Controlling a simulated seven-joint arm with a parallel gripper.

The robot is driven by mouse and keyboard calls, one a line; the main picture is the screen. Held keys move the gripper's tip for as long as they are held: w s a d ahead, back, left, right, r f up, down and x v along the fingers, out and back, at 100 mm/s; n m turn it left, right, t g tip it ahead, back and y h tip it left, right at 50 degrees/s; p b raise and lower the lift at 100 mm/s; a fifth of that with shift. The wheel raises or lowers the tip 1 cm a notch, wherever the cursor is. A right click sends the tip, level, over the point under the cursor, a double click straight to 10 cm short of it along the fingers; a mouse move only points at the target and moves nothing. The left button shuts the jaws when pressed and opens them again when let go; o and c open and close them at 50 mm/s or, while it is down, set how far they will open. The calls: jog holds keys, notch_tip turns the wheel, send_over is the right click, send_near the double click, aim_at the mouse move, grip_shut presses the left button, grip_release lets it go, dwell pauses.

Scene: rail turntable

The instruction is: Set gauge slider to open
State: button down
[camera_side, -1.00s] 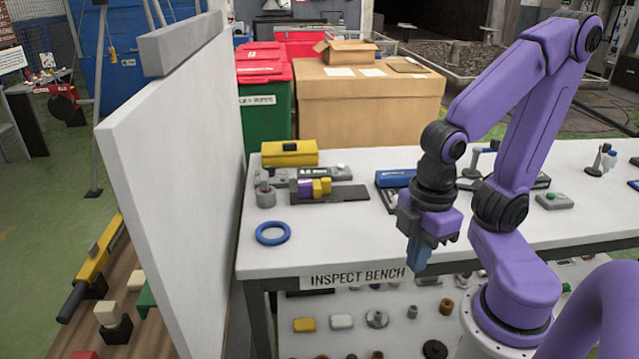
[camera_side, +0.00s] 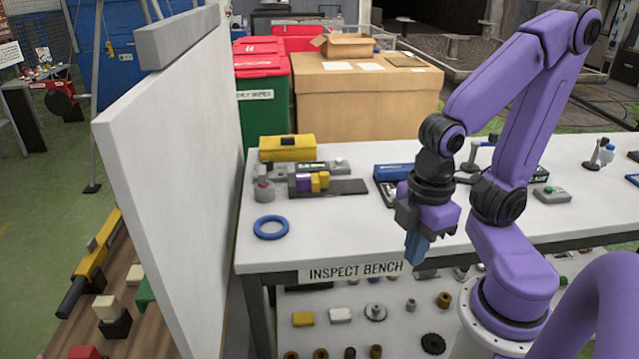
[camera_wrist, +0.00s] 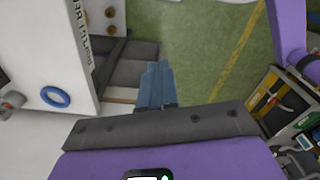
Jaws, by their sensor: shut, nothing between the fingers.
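What looks like the gauge sits on the inspect bench (camera_side: 340,232), left of my arm in the side view. It has a dark flat base (camera_side: 348,187) and a small display behind. A yellow block (camera_side: 319,181) beside a purple block (camera_side: 303,184) sits at its left end; I take the yellow block as the slider, but its setting is too small to read. My gripper (camera_side: 414,262) points down by the bench's front edge, right of the gauge and well apart from it. Its blue fingers are together and empty, also in the wrist view (camera_wrist: 156,85).
A blue ring (camera_side: 271,228) lies at the bench's front left. A yellow box (camera_side: 288,150) stands behind the gauge, and a blue case (camera_side: 393,173) lies to its right. A tall white panel (camera_side: 180,190) borders the bench's left side. The bench top before the gauge is mostly clear.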

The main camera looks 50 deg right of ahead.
dwell(0.4)
jog(key=c, duration=1.2)
grip_release()
jog(key=shift+w+a, duration=0.1)
jog(key=shift+w, duration=0.05)
jog(key=shift+o, duration=1.4)
jog(key=w+a+r, duration=0.2)
jog(key=w, duration=0.5)
jog(key=w+a+r+h, duration=0.1)
jog(key=w+a+r, duration=0.1)
jog(key=w, duration=0.4)
jog(key=shift+w+a+r, duration=0.25)
jog(key=shift+w+a, duration=0.1)
jog(key=shift+a, duration=0.15)
jog(key=w+d+r+m+h, duration=0.1)
jog(key=w+d, duration=0.1)
jog(key=w, duration=0.7)
jog(key=w+d+r+h, duration=0.1)
jog(key=w, duration=0.8)
jog(key=w+d+m+g, duration=0.1)
jog(key=w+d, duration=0.9)
jog(key=m+g, duration=0.2)
send_near(326, 173)
jog(key=shift+h, duration=0.3)
jog(key=x, duration=1)
jog(key=shift+s+a+f, duration=0.1)
jog(key=shift+a+f, duration=0.05)
jog(key=shift+f, duration=0.3)
